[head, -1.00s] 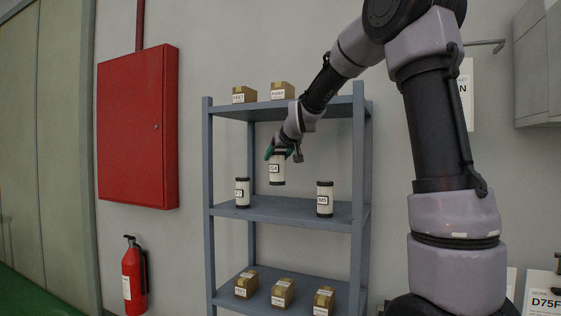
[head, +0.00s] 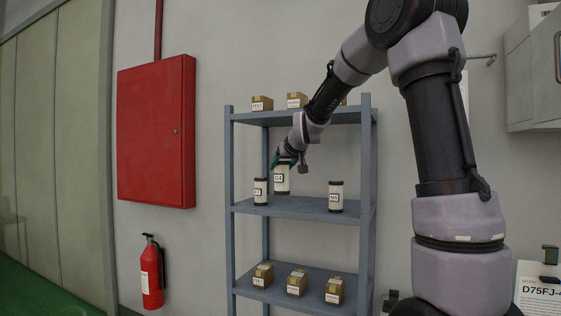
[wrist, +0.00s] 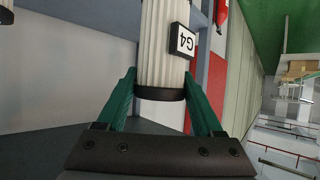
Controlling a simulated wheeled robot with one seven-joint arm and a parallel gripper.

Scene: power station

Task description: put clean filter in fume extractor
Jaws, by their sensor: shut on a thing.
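My gripper (head: 284,160) is shut on a white pleated filter (head: 282,181) with dark end caps and a label reading G4. It holds the filter upright above the middle shelf. In the wrist view the same filter (wrist: 162,50) sits between the green fingers of my gripper (wrist: 160,92), its dark cap near the fingertips. Two similar filters stand on the middle shelf: one on the left (head: 261,192), its label too small to read surely, and one on the right (head: 336,198), which seems marked M5. No fume extractor is recognisable in these views.
The blue-grey shelf unit (head: 310,208) has small cardboard boxes (head: 297,284) on its bottom shelf and more on top. A red wall cabinet (head: 155,130) and a fire extinguisher (head: 152,272) are to the left. Grey cabinets (head: 530,75) hang at the right.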

